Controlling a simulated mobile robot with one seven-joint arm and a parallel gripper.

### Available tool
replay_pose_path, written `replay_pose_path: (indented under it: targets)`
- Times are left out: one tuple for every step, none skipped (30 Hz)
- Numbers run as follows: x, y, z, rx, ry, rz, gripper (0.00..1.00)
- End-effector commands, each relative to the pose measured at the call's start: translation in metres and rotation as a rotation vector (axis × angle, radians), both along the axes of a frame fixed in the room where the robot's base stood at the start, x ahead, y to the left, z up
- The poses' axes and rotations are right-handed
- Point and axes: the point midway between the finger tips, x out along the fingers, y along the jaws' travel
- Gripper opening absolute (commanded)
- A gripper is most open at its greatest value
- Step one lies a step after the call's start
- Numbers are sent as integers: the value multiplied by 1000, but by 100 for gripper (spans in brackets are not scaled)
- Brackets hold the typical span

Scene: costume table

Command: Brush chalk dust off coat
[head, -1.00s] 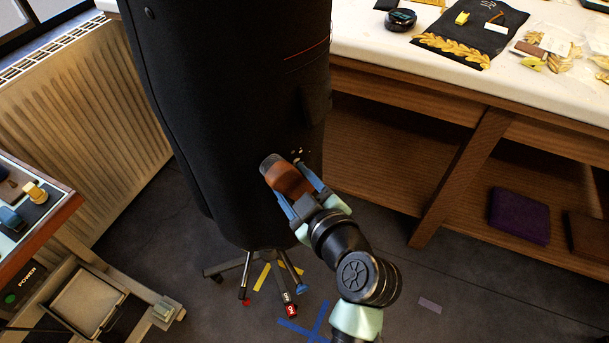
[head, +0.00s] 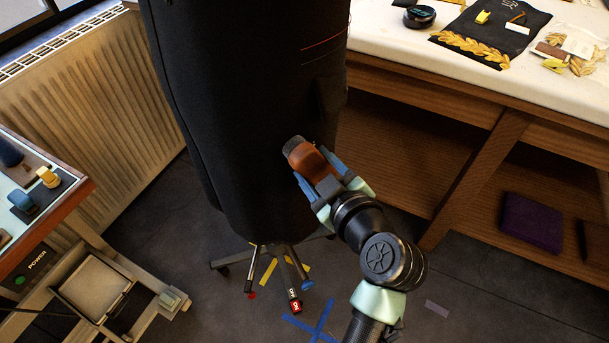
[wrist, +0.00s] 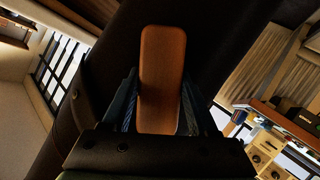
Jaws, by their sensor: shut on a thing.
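The black coat (head: 235,110) hangs on a stand in the middle of the head view and fills much of the wrist view (wrist: 205,30). My gripper (head: 318,176) is shut on a brush with a reddish-brown wooden back (head: 309,160). The brush's dark bristle end (head: 294,144) is at the lower right part of the coat. Whether the bristles press on the cloth I cannot tell. In the wrist view the brush's wooden back (wrist: 162,75) stands between the fingers. No pale chalk specks show clearly on the coat now; the brush and gripper hide part of it.
The coat's wheeled stand (head: 275,262) is below it. A white-topped workbench (head: 400,50) with a timber frame is at the right, with a purple folded item (head: 531,222) on its lower shelf. A radiator (head: 90,110) and a small side table (head: 75,205) are at the left.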

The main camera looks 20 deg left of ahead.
Motion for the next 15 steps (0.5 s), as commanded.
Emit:
replay_pose_path:
  targets:
    - [3, 0, 0, 2, -4, 2, 0]
    - [3, 0, 1, 2, -3, 3, 0]
    - [4, -1, 1, 2, -3, 3, 0]
    - [4, -1, 1, 2, -3, 3, 0]
    - [5, -1, 1, 2, -2, 3, 0]
    - [6, -2, 1, 2, -3, 3, 0]
    - [8, -3, 0, 2, -3, 3, 0]
    - [9, -4, 0, 2, -3, 3, 0]
    - [12, -6, 0, 2, -4, 3, 0]
    - [15, -7, 0, 2, -4, 3, 0]
    - [17, -9, -1, 2, -3, 4, 0]
    - [20, -11, -1, 2, -3, 3, 0]
    - [22, -13, -1, 2, -3, 3, 0]
    - [25, -15, -1, 2, -4, 2, 0]
    - [27, -16, -1, 2, -3, 3, 0]
